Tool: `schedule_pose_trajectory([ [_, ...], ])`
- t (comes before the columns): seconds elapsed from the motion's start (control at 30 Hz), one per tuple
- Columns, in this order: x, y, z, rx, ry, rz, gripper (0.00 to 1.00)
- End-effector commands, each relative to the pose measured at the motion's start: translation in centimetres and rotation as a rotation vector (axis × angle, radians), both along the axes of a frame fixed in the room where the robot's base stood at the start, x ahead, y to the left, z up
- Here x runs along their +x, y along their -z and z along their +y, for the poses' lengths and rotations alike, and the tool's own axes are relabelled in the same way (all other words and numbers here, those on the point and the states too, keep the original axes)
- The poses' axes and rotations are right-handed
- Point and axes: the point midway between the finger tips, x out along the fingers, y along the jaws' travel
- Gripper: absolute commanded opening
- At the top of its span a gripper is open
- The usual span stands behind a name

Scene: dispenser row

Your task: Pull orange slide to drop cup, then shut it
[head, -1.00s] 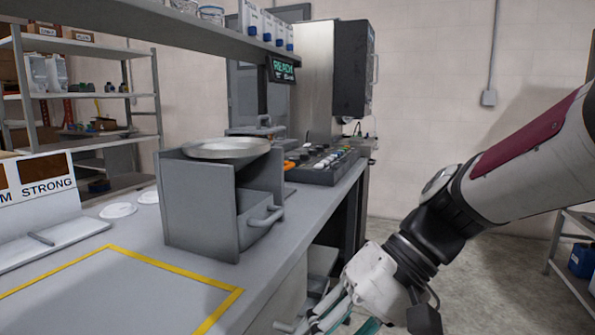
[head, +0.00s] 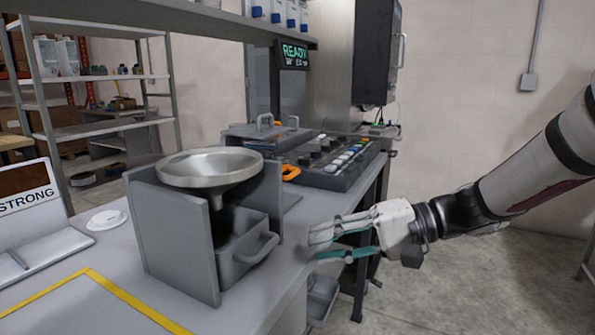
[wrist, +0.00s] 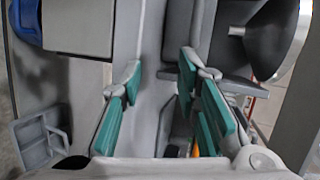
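An orange part (head: 290,173), which looks like the slide's handle, shows on the counter behind the grey funnel unit, left of the control panel; its other end is hidden. A small orange patch (wrist: 195,150) shows low between the fingers in the wrist view; I cannot tell if it is the same part. My gripper (head: 316,247) has teal finger pads and is open and empty, right of the unit's drawer handle by the counter edge, in front of the orange part and apart from it. In the wrist view the fingers (wrist: 160,68) are spread. I cannot make out a cup.
The grey unit with a metal funnel (head: 210,168) and a handled drawer (head: 245,255) stands left of my gripper. The control panel (head: 325,162) lies behind, under a READY sign (head: 294,54). A white disc (head: 107,220) lies left. Open floor is at right.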

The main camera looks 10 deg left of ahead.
Motion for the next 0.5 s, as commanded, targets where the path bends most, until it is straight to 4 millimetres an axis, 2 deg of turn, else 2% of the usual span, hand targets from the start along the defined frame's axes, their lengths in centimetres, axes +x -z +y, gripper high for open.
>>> schedule_pose_trajectory([
  [0.27,3.6,-0.9,-0.2,0.137,0.063,-0.01,0.3],
  [0.37,5.4,-1.3,-0.5,0.208,0.099,-0.019,0.3],
  [0.5,9.1,-1.8,-1.6,0.343,0.186,-0.038,0.3],
])
